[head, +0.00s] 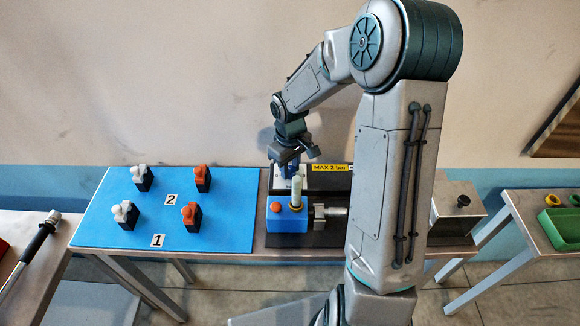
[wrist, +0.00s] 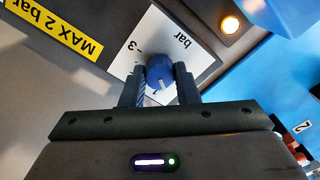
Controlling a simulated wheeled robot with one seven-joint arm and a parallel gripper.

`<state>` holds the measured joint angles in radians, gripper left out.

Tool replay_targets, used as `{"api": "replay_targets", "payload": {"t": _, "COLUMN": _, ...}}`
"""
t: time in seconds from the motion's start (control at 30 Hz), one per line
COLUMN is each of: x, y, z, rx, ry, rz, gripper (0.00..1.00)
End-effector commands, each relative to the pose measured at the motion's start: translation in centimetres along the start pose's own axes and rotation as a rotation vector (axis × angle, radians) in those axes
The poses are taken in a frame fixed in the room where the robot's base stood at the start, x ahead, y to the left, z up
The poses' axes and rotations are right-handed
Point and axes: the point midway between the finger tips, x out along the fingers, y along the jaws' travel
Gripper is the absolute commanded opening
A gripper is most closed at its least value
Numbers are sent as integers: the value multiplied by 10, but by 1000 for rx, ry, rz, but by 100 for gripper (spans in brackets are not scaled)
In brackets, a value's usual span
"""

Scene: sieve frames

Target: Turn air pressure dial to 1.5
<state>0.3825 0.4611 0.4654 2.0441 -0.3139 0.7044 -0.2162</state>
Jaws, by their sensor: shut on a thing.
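The air pressure dial is a blue round knob (wrist: 160,70) on a white scale plate (wrist: 187,27) marked "bar". A 3 shows at the plate's left, and a partly hidden mark that looks like a 1 is near the gripper. The knob's white pointer line faces down in the wrist view, toward that mark; its exact reading cannot be told. My gripper (wrist: 159,88) is shut on the knob, one finger on each side.
A yellow "MAX 2 bar" label (wrist: 55,30) lies beside the plate. A lit round lamp (wrist: 230,25) is close by. A blue box with an orange button (head: 276,206) and a pale upright cylinder (head: 297,192) stand in front. A blue board (head: 225,222) with several clamp-like pieces lies left.

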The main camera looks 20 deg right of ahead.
Motion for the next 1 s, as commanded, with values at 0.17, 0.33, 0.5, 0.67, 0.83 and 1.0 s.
{"api": "replay_targets", "payload": {"t": 0.17, "x": 2, "y": 0, "z": -1, "rx": 74, "ry": 2, "rz": 2, "gripper": 5}}
{"api": "replay_targets", "payload": {"t": 0.33, "x": 2, "y": 0, "z": -1, "rx": 200, "ry": 2, "rz": 2, "gripper": 5}}
{"api": "replay_targets", "payload": {"t": 0.5, "x": 3, "y": 0, "z": -1, "rx": 358, "ry": 3, "rz": 2, "gripper": 5}}
{"api": "replay_targets", "payload": {"t": 0.67, "x": 2, "y": 0, "z": -1, "rx": 510, "ry": 4, "rz": 1, "gripper": 5}}
{"api": "replay_targets", "payload": {"t": 0.83, "x": 2, "y": 0, "z": -1, "rx": 664, "ry": 3, "rz": 1, "gripper": 5}}
{"api": "replay_targets", "payload": {"t": 1.0, "x": 1, "y": 0, "z": -1, "rx": 800, "ry": 3, "rz": 0, "gripper": 5}}
